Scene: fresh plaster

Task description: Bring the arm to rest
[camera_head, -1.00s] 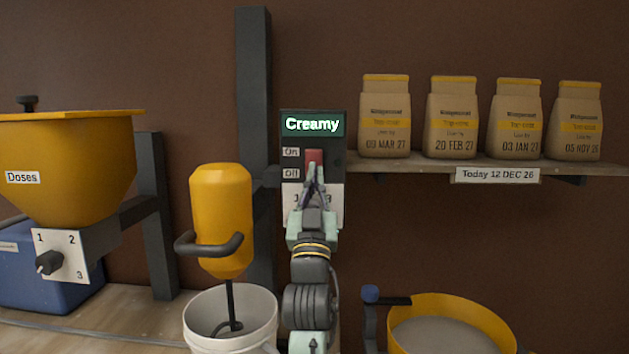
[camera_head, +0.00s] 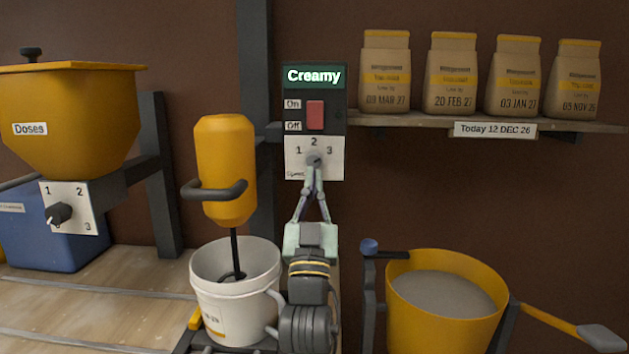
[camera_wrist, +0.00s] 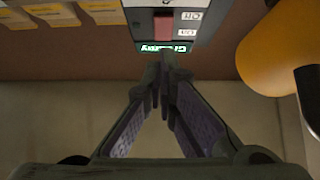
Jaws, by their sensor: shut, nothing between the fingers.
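My gripper (camera_head: 314,167) is shut and empty. In the head view its fingertips overlap the speed dial on the mixer's control box (camera_head: 315,83), below the red switch (camera_head: 315,115); I cannot tell whether they touch it. The lit display (camera_head: 314,76) reads "Creamy". In the wrist view the closed fingertips (camera_wrist: 166,65) appear in the middle, just under the display (camera_wrist: 164,47). The red switch (camera_wrist: 163,27) shows there too. The fingertips hide part of the dial.
The yellow mixer (camera_head: 225,165) stands over a white bucket (camera_head: 235,260) left of my arm. A yellow tub (camera_head: 445,325) of grey material is at right. A yellow hopper (camera_head: 70,125) is far left. Paper bags (camera_head: 385,75) stand on a shelf (camera_head: 410,120). Open air lies below the shelf.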

